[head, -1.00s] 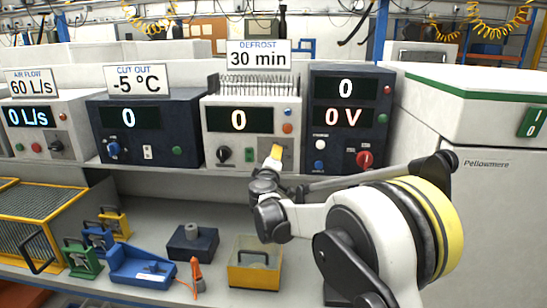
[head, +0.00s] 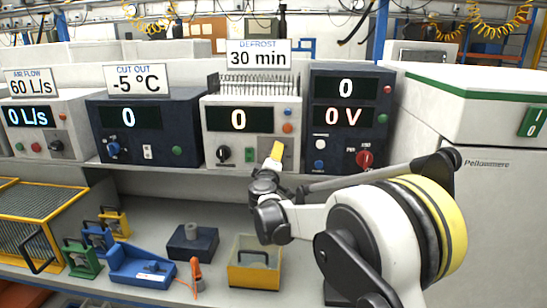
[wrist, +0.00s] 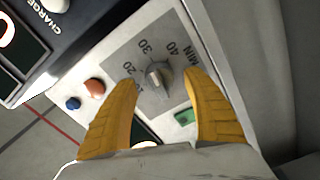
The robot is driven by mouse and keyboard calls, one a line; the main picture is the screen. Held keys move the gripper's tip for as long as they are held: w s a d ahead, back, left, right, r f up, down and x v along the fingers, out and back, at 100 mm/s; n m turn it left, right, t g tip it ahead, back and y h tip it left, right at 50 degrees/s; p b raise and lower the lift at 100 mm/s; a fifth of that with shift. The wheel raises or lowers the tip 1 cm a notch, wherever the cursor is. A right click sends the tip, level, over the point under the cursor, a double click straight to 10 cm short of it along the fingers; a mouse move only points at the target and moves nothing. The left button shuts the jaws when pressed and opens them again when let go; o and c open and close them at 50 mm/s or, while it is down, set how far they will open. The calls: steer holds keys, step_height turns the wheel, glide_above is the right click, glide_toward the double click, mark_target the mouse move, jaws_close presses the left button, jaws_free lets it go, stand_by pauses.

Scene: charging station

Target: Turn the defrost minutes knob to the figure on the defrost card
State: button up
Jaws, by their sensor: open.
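The defrost card (head: 259,55) reads "DEFROST 30 min" and stands on top of the white defrost unit (head: 209,128). The unit's display (head: 239,119) reads 0. In the wrist view the knob (wrist: 157,76) sits on a grey dial plate with 20, 30, 40 and MIN visible. Contact is not visible.
A green switch (head: 249,154) is close beside the knob, with orange (head: 287,127) and blue buttons higher up. The cut-out unit (head: 182,128) stands left, the dark voltage unit (head: 376,137) right. A yellow box (head: 255,277) and other items lie on the shelf below.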

steer(key=s, duration=1.1)
steer(key=shift+s+a, duration=0.2)
steer(key=shift+s, duration=0.05)
steer(key=s+d+m+g+h, duration=0.2)
steer(key=s+d+m+g, duration=0.15)
steer(key=s+d, duration=0.65)
steer(key=s+d+m+g+h, duration=0.25)
steer(key=s+d+m, duration=0.25)
steer(key=d, duration=0.8)
steer(key=s+d+f+m+g+y, duration=0.1)
steer(key=s+f, duration=0.2)
steer(key=s, duration=0.5)
steer(key=s+f+m+g+y, duration=0.2)
steer(key=s+f, duration=0.2)
steer(key=s, duration=0.4)
steer(key=s+d+f+m+g+y, duration=0.1)
steer(key=s+f+g+y, duration=0.1)
steer(key=s, duration=0.6)
steer(key=shift+d+f+b, duration=0.35)
steer(key=shift+f+b, duration=0.1)
steer(key=shift+f, duration=0.35)
steer(key=shift+w+m, duration=0.1)
steer(key=shift+m, duration=0.15)
